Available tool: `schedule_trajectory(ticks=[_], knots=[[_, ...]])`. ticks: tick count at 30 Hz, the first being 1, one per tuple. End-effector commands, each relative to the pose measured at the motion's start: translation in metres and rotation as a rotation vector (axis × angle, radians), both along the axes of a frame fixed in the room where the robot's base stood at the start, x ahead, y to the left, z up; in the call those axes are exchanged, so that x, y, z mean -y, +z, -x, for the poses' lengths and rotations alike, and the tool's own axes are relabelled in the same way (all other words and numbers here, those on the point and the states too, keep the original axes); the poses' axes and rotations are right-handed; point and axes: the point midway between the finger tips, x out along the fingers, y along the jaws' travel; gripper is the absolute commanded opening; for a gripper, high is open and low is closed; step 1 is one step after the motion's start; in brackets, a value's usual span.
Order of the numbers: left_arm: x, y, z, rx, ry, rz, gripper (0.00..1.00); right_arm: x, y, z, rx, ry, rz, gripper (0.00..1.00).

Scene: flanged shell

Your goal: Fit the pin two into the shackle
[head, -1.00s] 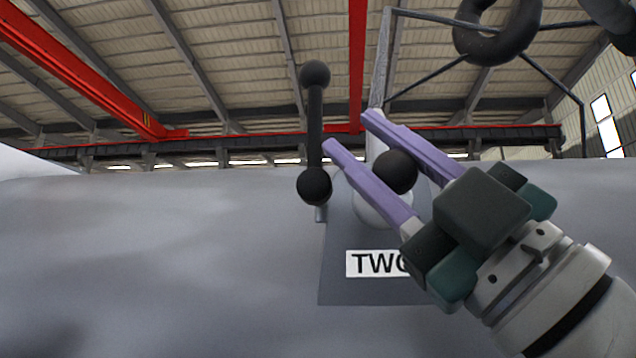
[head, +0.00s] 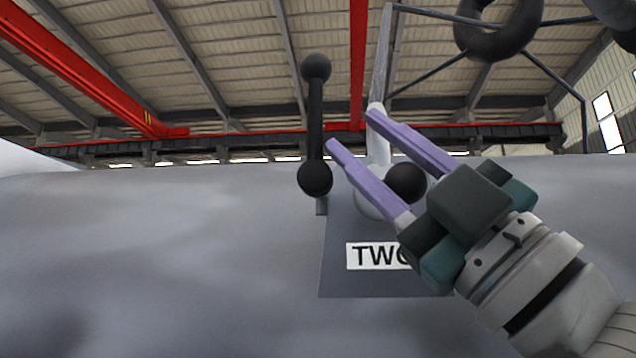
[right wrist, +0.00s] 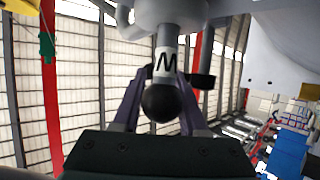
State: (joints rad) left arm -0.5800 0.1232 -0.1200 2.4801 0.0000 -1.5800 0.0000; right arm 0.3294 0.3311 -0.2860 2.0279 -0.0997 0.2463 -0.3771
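A pin with a black ball knob (head: 406,182) sits in front of the grey plate marked "TWO" (head: 345,280). In the right wrist view, the ball (right wrist: 163,103) ends a shaft with a white lettered band (right wrist: 166,61). A pale grey piece, perhaps the shackle (head: 378,150), shows behind my fingers. It seems to be the grey body at the top of the right wrist view (right wrist: 165,14). My right gripper (head: 348,130) has its purple fingers apart, on either side of the knob and shaft. Contact and the shaft's far end are hidden. My left gripper is out of view.
A black bar with a ball at each end (head: 315,125) stands upright just left of my right fingertips. The large grey shell (head: 150,240) fills the lower view. A dark ring (head: 500,30) on struts is at upper right.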

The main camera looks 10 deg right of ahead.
Motion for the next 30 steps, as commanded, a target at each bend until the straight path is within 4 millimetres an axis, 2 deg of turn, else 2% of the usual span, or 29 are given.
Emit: schedule_trajectory(ticks=[1,3,23,30], knots=[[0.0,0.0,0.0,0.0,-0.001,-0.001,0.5,-0.001,-0.003,-0.002,-0.009,-0.003,0.004,0.64],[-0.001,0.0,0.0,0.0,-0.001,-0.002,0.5,-0.001,-0.003,-0.002,-0.012,-0.002,0.005,0.7],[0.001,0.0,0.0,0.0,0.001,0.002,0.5,-0.003,-0.007,-0.004,-0.021,-0.004,0.009,0.7],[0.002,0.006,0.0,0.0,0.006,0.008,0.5,-0.007,-0.005,0.012,-0.02,0.0,0.006,0.7]])
